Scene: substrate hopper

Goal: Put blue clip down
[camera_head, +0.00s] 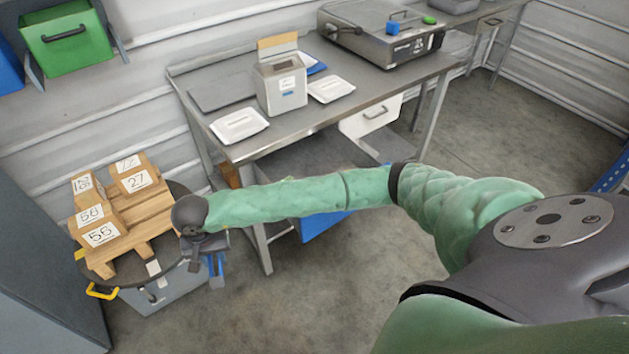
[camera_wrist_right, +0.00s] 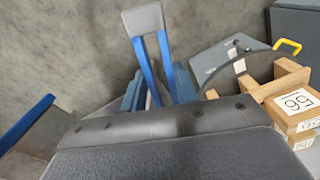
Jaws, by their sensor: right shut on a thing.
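My right arm reaches across the head view to the lower left, and my right gripper (camera_head: 214,268) hangs beside the round stand. It is shut on a blue clip (camera_head: 221,264), of which only narrow blue strips show between dark gripper parts. In the right wrist view the blue clip (camera_wrist_right: 148,75) shows as slim blue bars near a grey flat piece, over the floor and left of the stand. Its exact outline is hard to tell. A small blue piece (camera_head: 393,27) lies on the steel machine at the back. My left gripper is not in view.
The dark round stand (camera_head: 183,262) holds a wooden pallet (camera_head: 150,216) with several numbered wooden blocks. A grey box (camera_head: 160,292) with a yellow handle (camera_head: 102,292) is below. The steel table (camera_head: 240,150) bears white trays and a carton (camera_head: 281,85). Open floor (camera_head: 330,270) lies between.

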